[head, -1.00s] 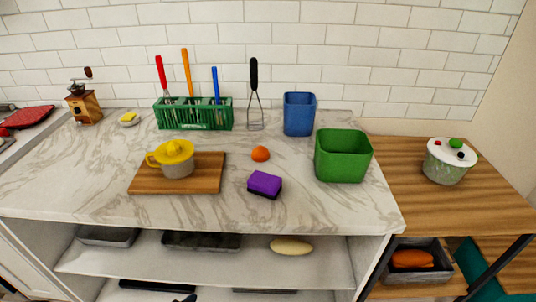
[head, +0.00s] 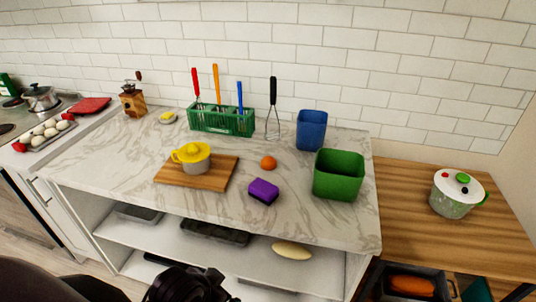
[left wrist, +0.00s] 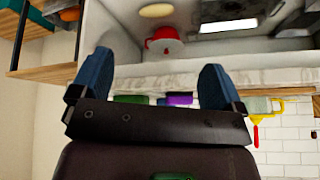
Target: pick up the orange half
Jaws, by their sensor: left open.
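The orange half (head: 268,162) is a small round orange piece on the marble counter (head: 225,215). It sits right of the cutting board (head: 228,178) and just behind the purple sponge (head: 262,191). My left gripper (left wrist: 157,62) is open, with its two blue fingers wide apart and nothing visible between them. In the left wrist view, the sponge (left wrist: 178,99) shows beyond the gripper; I cannot make out the orange half there. In the head view, dark parts of my left arm show at the bottom left, low in front of the counter. My right gripper is not in view.
A yellow-topped juicer (head: 193,157) stands on the board. A green bin (head: 338,176) and a blue bin (head: 311,131) stand right of the orange half. A green utensil rack (head: 222,120) is behind. The counter's front edge and lower shelves (head: 160,239) lie below.

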